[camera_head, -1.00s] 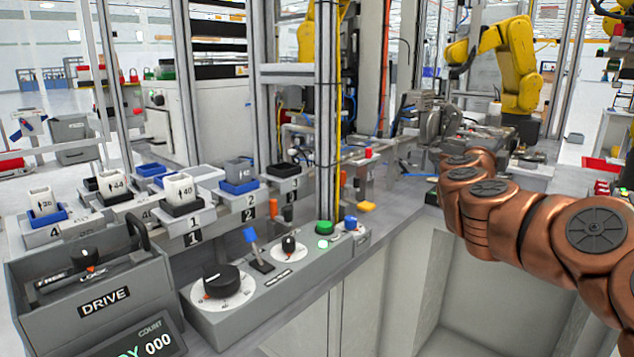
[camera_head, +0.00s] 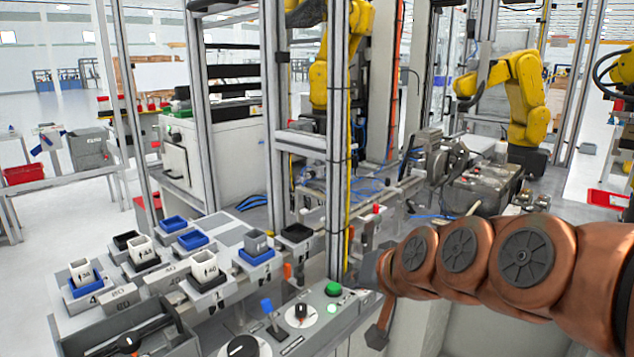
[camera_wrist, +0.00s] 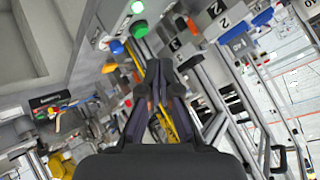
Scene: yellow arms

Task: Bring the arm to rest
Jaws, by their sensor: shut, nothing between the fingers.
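My copper arm (camera_head: 530,262) reaches in from the right edge in the head view. Its far end is near the front edge of the workbench, right of the green button (camera_head: 333,289). In the wrist view my gripper (camera_wrist: 158,66) has its dark fingers together, with nothing held between them. The green button (camera_wrist: 139,29) and a blue knob (camera_wrist: 117,47) show beyond the fingertips in the wrist view. I cannot make out the fingers clearly in the head view.
A metal post (camera_head: 338,150) rises close to the arm's end. Yellow robot arms (camera_head: 517,95) stand further back.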

